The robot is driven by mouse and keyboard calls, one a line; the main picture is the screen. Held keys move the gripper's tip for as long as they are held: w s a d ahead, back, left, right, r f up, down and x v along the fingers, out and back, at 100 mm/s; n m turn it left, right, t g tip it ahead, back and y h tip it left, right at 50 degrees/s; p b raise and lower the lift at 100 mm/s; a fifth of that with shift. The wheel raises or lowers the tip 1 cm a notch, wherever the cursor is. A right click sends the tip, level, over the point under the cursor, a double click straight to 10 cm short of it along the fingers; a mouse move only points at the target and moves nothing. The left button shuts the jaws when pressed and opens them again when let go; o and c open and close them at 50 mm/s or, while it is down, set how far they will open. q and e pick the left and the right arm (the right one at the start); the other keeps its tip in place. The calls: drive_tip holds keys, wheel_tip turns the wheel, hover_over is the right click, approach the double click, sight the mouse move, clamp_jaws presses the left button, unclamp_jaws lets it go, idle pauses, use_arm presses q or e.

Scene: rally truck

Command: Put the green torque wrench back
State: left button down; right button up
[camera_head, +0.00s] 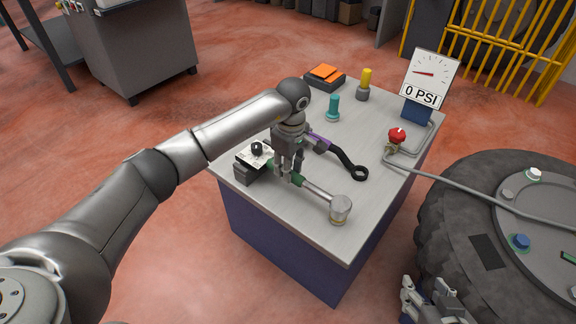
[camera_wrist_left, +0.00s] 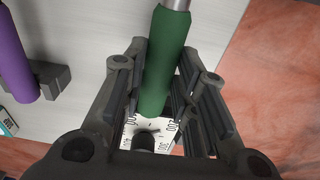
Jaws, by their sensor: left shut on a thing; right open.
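The green torque wrench has a green handle, a silver shaft and a round metal head (camera_head: 340,209). My left gripper (camera_head: 290,178) is shut on its green handle, which also runs between the fingers in the left wrist view (camera_wrist_left: 166,62). The wrench lies over the front part of the grey tabletop, its head toward the front edge. I cannot tell whether it touches the top or a holder. My right gripper (camera_head: 428,298) is open and empty, low beside the bench near the tire.
A purple-handled wrench (camera_head: 345,156) lies beside it, near a dark bracket (camera_wrist_left: 52,80). A white dial box (camera_head: 250,160) stands at the left edge. Teal (camera_head: 333,108) and yellow (camera_head: 366,83) pegs, an orange-topped box (camera_head: 324,75), a red valve (camera_head: 397,136) and a gauge (camera_head: 430,76) stand farther back. A large tire (camera_head: 460,200) is at right.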

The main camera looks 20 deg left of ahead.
drive_tip(key=shift+w+r, duration=0.1)
use_arm(q)
drive_tip(key=shift+f, duration=0.1)
drive_tip(key=c, duration=1.3)
unclamp_jaws()
drive_tip(key=shift+o, duration=1.1)
use_arm(e)
drive_tip(key=shift+w+a+r+t, duration=0.15)
drive_tip(key=shift+w+r+t, duration=0.1)
drive_tip(key=shift+t, duration=0.05)
use_arm(q)
drive_tip(key=shift+f, duration=0.1)
use_arm(e)
drive_tip(key=shift+s, duration=0.1)
use_arm(q)
wheel_tip(320, 180, up, 12)
drive_tip(key=shift+s+d, duration=0.2)
drive_tip(key=shift+d, duration=0.1)
